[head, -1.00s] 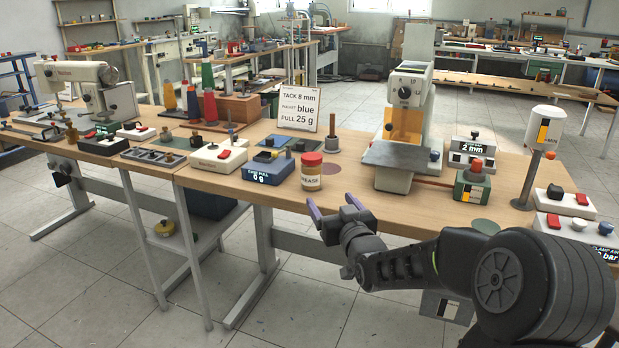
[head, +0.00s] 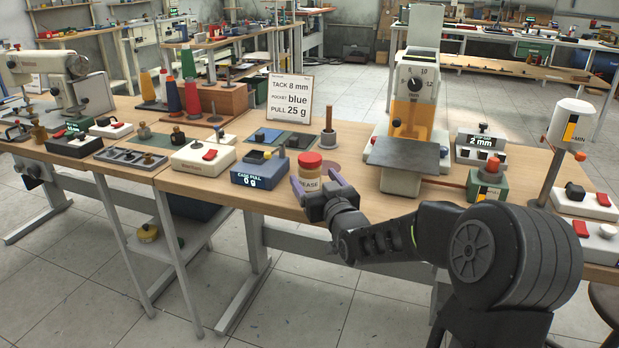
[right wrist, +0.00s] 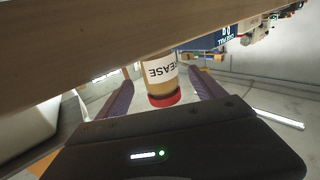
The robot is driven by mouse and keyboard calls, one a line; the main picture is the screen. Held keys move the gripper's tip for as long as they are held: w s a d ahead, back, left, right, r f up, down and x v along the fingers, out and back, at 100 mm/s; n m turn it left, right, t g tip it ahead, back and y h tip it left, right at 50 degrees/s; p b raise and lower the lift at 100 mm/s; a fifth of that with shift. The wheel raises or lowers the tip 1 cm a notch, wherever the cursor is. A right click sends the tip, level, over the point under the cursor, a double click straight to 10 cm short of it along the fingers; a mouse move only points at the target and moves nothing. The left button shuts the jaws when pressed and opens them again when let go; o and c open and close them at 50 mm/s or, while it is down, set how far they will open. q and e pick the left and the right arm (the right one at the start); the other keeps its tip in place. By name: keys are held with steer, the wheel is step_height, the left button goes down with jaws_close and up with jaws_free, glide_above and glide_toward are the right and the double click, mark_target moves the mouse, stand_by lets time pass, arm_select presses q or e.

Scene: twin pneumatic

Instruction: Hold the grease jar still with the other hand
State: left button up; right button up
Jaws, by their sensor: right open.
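The grease jar (head: 310,160) has a red lid and a white "GREASE" label and stands upright near the table's front edge. My right gripper (head: 315,180) is open, with its purple fingers reaching toward the jar from the front, one on each side; they hide part of its lower body. In the right wrist view the jar (right wrist: 161,78) appears upside down between the two spread fingers (right wrist: 162,95), with visible gaps on both sides. My left gripper is not in view.
The press's grey plate (head: 404,153) is to the right. A sign (head: 290,98) stands further back.

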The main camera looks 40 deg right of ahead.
steer(key=shift+x, duration=0.9)
steer(key=shift+x, duration=2.6)
steer(key=shift+r, duration=0.1)
steer(key=shift+c, duration=0.6)
steer(key=c, duration=1.6)
step_height(320, 180, up, 10)
steer(key=p, duration=0.1)
steer(key=shift+p, duration=0.3)
